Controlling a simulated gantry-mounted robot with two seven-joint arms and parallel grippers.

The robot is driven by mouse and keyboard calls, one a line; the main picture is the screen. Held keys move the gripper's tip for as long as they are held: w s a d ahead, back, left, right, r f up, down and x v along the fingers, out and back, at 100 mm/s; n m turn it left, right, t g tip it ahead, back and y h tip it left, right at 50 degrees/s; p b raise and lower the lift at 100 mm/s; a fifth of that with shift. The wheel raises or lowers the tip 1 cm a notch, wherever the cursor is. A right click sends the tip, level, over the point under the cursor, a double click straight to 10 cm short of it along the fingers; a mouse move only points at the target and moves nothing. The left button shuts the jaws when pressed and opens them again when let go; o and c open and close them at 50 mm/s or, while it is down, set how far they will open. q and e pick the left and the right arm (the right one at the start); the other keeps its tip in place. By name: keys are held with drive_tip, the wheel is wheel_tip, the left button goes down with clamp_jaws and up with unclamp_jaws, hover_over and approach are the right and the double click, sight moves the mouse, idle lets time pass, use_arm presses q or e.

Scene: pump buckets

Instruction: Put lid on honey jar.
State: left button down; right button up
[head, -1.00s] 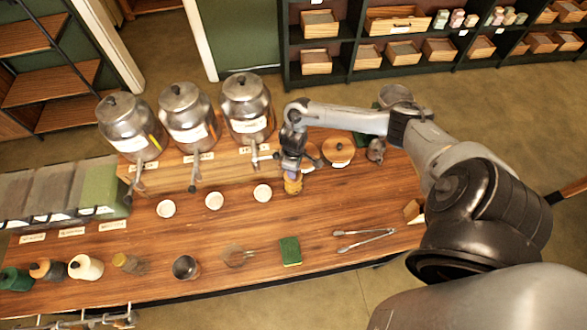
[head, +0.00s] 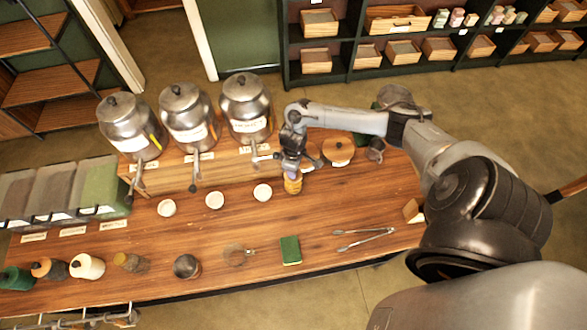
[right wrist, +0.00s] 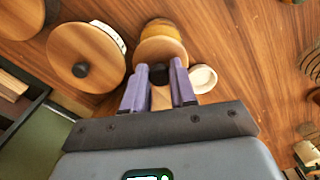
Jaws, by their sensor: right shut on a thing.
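My right gripper (head: 291,164) is over the honey jar (head: 293,185), a small golden jar near the back edge of the table. In the right wrist view, the purple fingers of my right gripper (right wrist: 159,74) are closed on the dark knob of a round wooden lid (right wrist: 161,50). The lid overlaps the golden-brown honey jar (right wrist: 156,28), which shows just beyond it. I cannot tell whether the lid is touching the jar's rim. My left gripper is not in view.
A wooden-lidded jar (head: 338,151) stands to the right, and another labelled one (right wrist: 88,56) is close beside the gripper. A small white bowl (head: 262,193) is to the left. Metal dispensers (head: 247,106) stand behind. A green sponge (head: 290,250) and tongs (head: 363,238) lie nearer the front.

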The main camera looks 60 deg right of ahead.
drive_tip(key=shift+f, duration=0.25)
idle(0.4)
drive_tip(key=o, duration=1.3)
drive_tip(key=shift+c, duration=0.2)
drive_tip(key=shift+r+p, duration=0.1)
drive_tip(key=shift+p, duration=0.2)
drive_tip(key=shift+r+p, duration=0.65)
drive_tip(key=shift+p, duration=0.05)
drive_tip(key=shift+r+p, duration=2.05)
drive_tip(key=shift+p, duration=0.35)
drive_tip(key=shift+c, duration=0.4)
